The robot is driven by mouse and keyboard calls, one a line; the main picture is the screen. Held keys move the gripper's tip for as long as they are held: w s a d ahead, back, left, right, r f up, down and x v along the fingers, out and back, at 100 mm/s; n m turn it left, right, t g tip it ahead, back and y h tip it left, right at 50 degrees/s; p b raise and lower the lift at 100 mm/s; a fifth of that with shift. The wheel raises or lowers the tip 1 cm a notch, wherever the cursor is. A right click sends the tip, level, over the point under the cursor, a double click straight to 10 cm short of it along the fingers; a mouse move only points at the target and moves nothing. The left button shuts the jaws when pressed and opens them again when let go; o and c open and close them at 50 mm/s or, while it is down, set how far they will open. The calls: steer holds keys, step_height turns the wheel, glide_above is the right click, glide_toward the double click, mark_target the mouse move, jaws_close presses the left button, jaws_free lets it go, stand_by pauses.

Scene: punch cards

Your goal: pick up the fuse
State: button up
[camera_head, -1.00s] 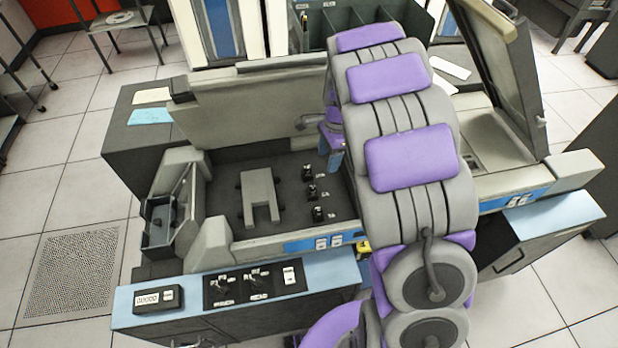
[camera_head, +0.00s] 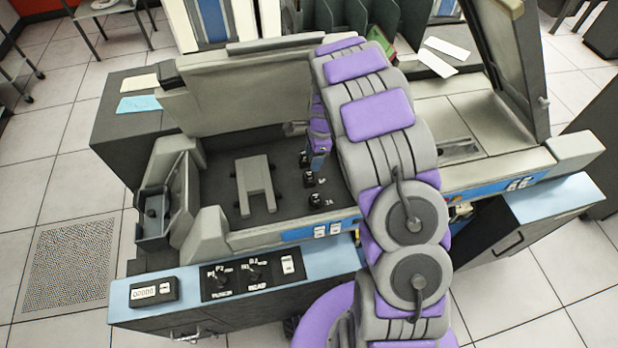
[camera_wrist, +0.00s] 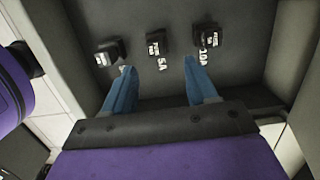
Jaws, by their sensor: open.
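Several small black fuses stand in a row on the dark floor of the open machine bay. In the head view the near fuse (camera_head: 318,201) and the middle fuse (camera_head: 309,179) show clearly; the far one is partly covered by my arm. The wrist view shows a left fuse (camera_wrist: 108,52), a middle fuse (camera_wrist: 157,42) with a 5A label below it, and a right fuse (camera_wrist: 203,37) marked 10A. My gripper (camera_wrist: 158,66) is open and empty, with blue fingers. The middle fuse lies ahead of the gap between the fingertips, apart from both.
A grey bracket (camera_head: 255,186) stands left of the fuses in the bay. The raised back panel (camera_head: 250,90) and the front ledge with switches (camera_head: 250,282) bound the bay. An open lid (camera_head: 505,70) stands at the right.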

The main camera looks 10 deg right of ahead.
mark_target(310, 172)
steer(key=f, duration=0.2)
steer(key=a+f+b, duration=0.1)
steer(key=f, duration=0.4)
steer(key=shift+s+a+f+b, duration=0.15)
steer(key=shift+s+b, duration=0.05)
steer(key=shift+b, duration=0.1)
steer(key=shift+c, duration=0.3)
jaws_close()
